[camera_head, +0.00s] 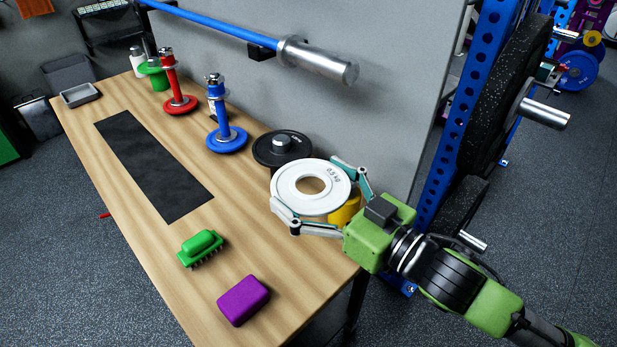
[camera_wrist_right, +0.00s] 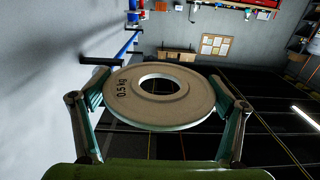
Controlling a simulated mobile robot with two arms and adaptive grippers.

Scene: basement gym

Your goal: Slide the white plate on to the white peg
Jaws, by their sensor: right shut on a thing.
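The white plate (camera_head: 283,184), a ring marked 0.5 kg with a wide centre hole, is held by my right gripper (camera_head: 318,192) near the bench's right end. The two jaws grip opposite sides of its rim. The plate is roughly level, in front of the black plate and over a yellow object. In the right wrist view, the plate (camera_wrist_right: 150,115) lies between the two fingers and its hole is clear. My left gripper is not in view.
On the wooden bench (camera_head: 130,230) stand a red peg (camera_head: 170,75), a blue peg (camera_head: 218,105) and a black plate (camera_head: 265,148). The yellow object (camera_head: 346,211) is partly hidden. A green brush (camera_head: 200,247) and purple block (camera_head: 243,299) lie in front. A barbell (camera_head: 320,62) hangs above.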

